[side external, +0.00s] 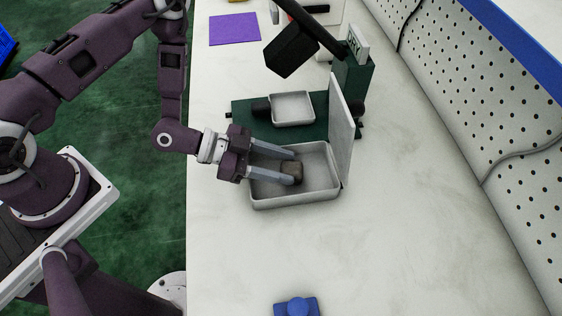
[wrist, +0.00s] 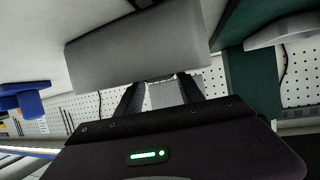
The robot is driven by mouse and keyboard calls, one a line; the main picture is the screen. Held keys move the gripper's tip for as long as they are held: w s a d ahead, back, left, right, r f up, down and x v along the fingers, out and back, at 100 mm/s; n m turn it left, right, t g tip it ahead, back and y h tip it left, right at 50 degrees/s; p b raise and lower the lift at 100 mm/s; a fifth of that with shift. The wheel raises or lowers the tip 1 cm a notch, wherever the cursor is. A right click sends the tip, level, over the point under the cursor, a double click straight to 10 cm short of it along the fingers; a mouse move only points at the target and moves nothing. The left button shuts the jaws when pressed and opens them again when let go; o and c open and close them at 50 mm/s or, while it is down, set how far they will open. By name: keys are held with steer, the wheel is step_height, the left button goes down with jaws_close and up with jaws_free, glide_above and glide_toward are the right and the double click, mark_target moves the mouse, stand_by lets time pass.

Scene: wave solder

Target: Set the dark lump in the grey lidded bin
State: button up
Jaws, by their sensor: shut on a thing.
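The grey lidded bin (side external: 295,201) sits on the white bench in the side external view, with its lid (side external: 341,135) standing open at the right. My gripper (side external: 291,167) reaches in from the left over the bin's left wall, with its fingers inside the bin's outline. It is shut on the dark lump (side external: 293,172), a small brown-black piece between the fingertips. I cannot tell whether the lump touches the bin floor. In the wrist view my fingers (wrist: 161,91) point at a large grey surface (wrist: 135,45), probably part of the bin; the lump is not clear there.
Behind the bin is a dark green device (side external: 240,123) with a pale tray (side external: 293,108) and a black head (side external: 291,50) above it. A purple mat (side external: 234,29) lies further back. A blue object (side external: 297,306) stands at the front. Bench between is clear.

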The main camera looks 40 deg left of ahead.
steer(key=shift+f, duration=0.4)
steer(key=o, duration=1.5)
steer(key=shift+f, duration=0.1)
steer(key=v, duration=0.7)
